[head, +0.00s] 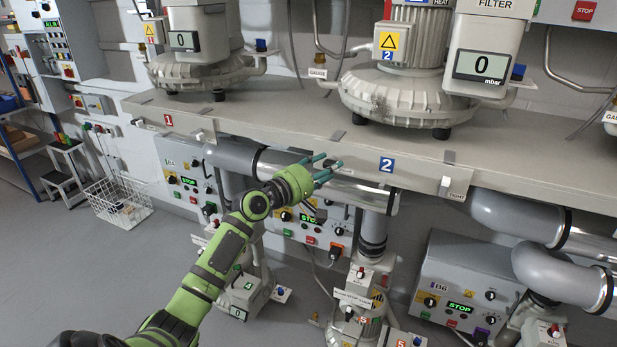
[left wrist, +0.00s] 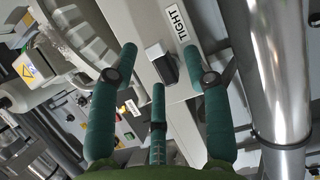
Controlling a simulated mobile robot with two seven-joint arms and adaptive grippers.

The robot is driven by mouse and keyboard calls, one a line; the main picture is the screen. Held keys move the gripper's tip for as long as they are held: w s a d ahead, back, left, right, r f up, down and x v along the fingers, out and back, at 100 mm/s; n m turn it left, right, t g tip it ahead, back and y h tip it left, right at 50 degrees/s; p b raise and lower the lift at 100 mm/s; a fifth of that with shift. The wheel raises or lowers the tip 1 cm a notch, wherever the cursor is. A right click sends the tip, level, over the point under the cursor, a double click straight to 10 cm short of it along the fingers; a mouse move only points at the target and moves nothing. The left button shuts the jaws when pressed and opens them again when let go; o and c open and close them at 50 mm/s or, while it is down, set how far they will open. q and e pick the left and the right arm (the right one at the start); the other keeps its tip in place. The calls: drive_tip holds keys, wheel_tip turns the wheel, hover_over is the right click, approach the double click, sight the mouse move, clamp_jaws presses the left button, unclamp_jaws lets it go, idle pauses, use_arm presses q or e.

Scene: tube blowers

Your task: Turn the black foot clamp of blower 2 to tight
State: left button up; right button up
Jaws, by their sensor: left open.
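Blower 2 (head: 395,95) stands on the bench above the blue number 2 plate (head: 387,165). My left gripper (head: 322,170) is open and empty at the bench's front face, left of that plate. In the left wrist view, a small clamp knob (left wrist: 161,63) with a pale face and a black side sits beside a TIGHT label (left wrist: 179,22). The knob lies between the spread fingers of the gripper (left wrist: 158,85). Whether any finger touches it I cannot tell. In the head view the fingers partly cover this spot. My right gripper is not in view.
A second, pale clamp (head: 444,187) with a TIGHT label is on the bench front (head: 520,190), right of the number 2 plate. A shiny pipe (head: 340,187) runs just under the gripper. Control boxes and hoses fill the space below; open floor lies at the left.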

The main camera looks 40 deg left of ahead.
use_arm(q)
drive_tip(key=s+a, duration=0.1)
drive_tip(key=s, duration=0.9)
drive_tip(key=shift+s+a, duration=0.3)
drive_tip(key=shift+s, duration=0.05)
